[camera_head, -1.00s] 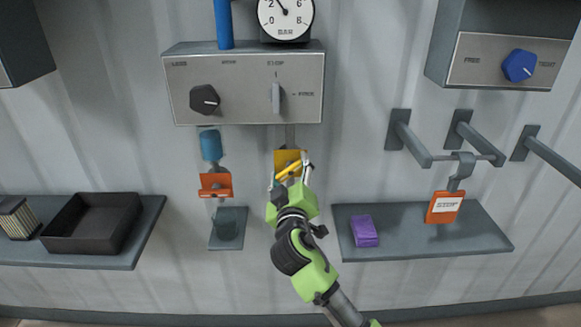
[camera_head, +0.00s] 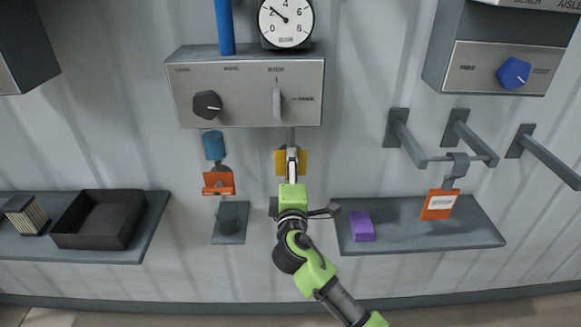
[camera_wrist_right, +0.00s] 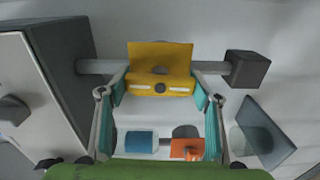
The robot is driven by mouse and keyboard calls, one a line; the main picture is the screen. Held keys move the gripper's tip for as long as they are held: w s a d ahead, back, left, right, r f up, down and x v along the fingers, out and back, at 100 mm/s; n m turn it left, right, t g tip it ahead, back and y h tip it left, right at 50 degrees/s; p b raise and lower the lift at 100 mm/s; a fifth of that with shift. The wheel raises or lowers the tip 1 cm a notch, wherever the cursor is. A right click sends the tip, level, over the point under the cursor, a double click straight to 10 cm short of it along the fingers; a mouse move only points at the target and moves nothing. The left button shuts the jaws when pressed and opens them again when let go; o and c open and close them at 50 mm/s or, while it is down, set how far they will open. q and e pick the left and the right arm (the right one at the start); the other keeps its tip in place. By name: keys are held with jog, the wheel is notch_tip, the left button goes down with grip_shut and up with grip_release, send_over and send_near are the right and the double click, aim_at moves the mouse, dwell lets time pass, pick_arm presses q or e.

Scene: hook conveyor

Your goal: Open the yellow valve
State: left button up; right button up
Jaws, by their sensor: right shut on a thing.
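The yellow valve (camera_head: 301,162) sits on the thin vertical pipe under the grey panel; my gripper covers much of it. In the right wrist view, the yellow valve (camera_wrist_right: 160,58) has a yellow handle bar (camera_wrist_right: 160,85) in front, parallel to the pipe (camera_wrist_right: 208,68). My right gripper (camera_head: 292,154) reaches it from below. In the right wrist view, the right gripper (camera_wrist_right: 160,95) has its teal finger pads at the two ends of the bar, shut on it. My left gripper is in neither view.
Above are a grey panel (camera_head: 240,105) with a black knob (camera_head: 207,104) and a round gauge (camera_head: 286,20). An orange piece (camera_head: 218,183) hangs close left. Shelves with a black tray (camera_head: 100,218) and a purple block (camera_head: 361,226) flank the arm. Hooks (camera_head: 406,140) stick out right.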

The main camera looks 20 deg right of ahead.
jog(key=shift+n, duration=0.4)
jog(key=o, duration=1.1)
jog(key=v, duration=1.2)
